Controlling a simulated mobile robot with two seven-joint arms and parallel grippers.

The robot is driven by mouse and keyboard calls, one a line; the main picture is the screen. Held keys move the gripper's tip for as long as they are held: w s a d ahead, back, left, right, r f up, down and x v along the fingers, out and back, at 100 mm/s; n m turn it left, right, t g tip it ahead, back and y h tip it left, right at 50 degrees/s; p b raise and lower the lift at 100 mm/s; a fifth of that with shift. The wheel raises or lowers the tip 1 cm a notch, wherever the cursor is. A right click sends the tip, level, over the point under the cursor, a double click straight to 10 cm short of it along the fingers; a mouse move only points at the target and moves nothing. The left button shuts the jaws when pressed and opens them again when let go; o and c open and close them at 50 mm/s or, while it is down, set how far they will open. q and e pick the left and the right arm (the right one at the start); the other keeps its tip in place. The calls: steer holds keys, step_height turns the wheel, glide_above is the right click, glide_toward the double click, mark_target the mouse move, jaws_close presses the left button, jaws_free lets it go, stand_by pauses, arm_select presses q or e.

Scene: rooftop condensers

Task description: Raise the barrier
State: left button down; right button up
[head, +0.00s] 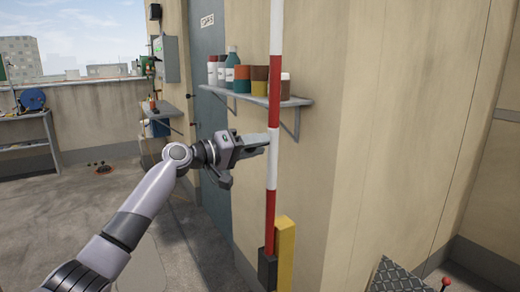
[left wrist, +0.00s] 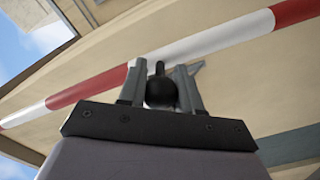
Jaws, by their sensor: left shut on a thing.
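The barrier (head: 271,205) is a red and white striped pole. It stands upright in the head view, in front of the wall corner, and rises out of the top of the picture. Its foot is at a dark block (head: 267,268) beside a yellow post (head: 285,252). My left gripper (head: 257,146) reaches the pole at mid height from the left. In the left wrist view its fingers are shut on a black knob (left wrist: 160,92), with the striped pole (left wrist: 200,44) just beyond the fingertips. My right gripper is in neither view.
A wall shelf (head: 262,100) with several bottles and jars is close behind the pole. A grey-blue door (head: 207,60) and a workbench (head: 28,118) are farther left. A dark ridged plate (head: 396,278) and a red-knobbed lever (head: 445,283) are at lower right.

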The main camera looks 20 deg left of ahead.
arm_select(q)
steer(key=shift+w+a+r, duration=0.15)
steer(key=shift+w+a, duration=0.2)
steer(key=shift+a, duration=0.2)
steer(key=shift+n, duration=0.3)
steer(key=c, duration=1.1)
jaws_free()
steer(key=o, duration=0.3)
steer(key=shift+w+a, duration=0.1)
steer(key=shift+w, duration=0.05)
